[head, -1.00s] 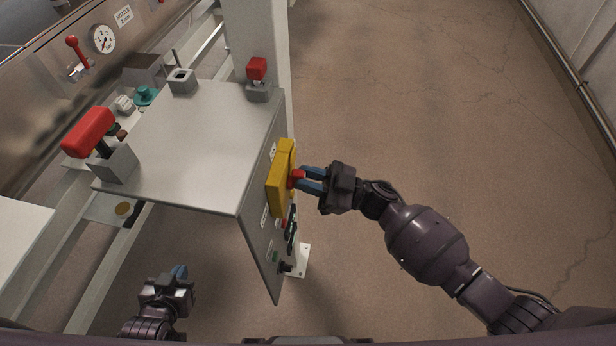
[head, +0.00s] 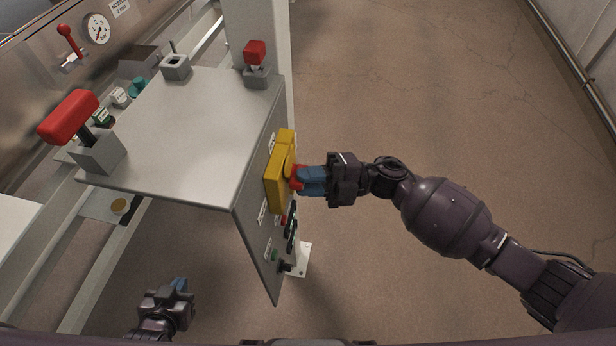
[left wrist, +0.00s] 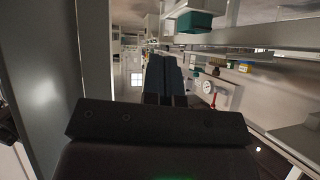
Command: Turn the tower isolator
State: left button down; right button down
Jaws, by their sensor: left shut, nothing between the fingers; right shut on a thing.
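The tower isolator is a yellow box (head: 278,180) with a red handle (head: 295,178), on the right-hand face of the grey control tower. My right gripper (head: 302,180) is shut on the red handle, coming from the right; its blue fingers hide much of the handle. The handle's exact angle cannot be told. My left gripper (head: 181,286) is shut and empty, low at the left of the head view, apart from the tower. Its blue fingers also show together in the left wrist view (left wrist: 163,78).
The tower's flat grey top (head: 190,135) carries a large red lever (head: 70,116) and a smaller red-topped switch (head: 255,55). Small buttons sit below the isolator. A gauge (head: 97,29) is on the tank at upper left. The floor at right is clear.

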jog(key=shift+f+n+h, duration=0.2)
jog(key=shift+n+h, duration=0.25)
jog(key=shift+n, duration=0.65)
jog(key=shift+f+n+h, duration=0.15)
jog(key=shift+n+h, duration=0.3)
jog(key=shift+n, duration=0.65)
jog(key=c, duration=1)
grip_release()
jog(key=shift+s, duration=0.1)
jog(key=shift+c, duration=0.2)
jog(key=w+d+b, duration=0.1)
jog(key=w+d, duration=0.1)
jog(key=d, duration=0.8)
jog(key=shift+d, duration=0.35)
jog(key=shift+w, duration=0.1)
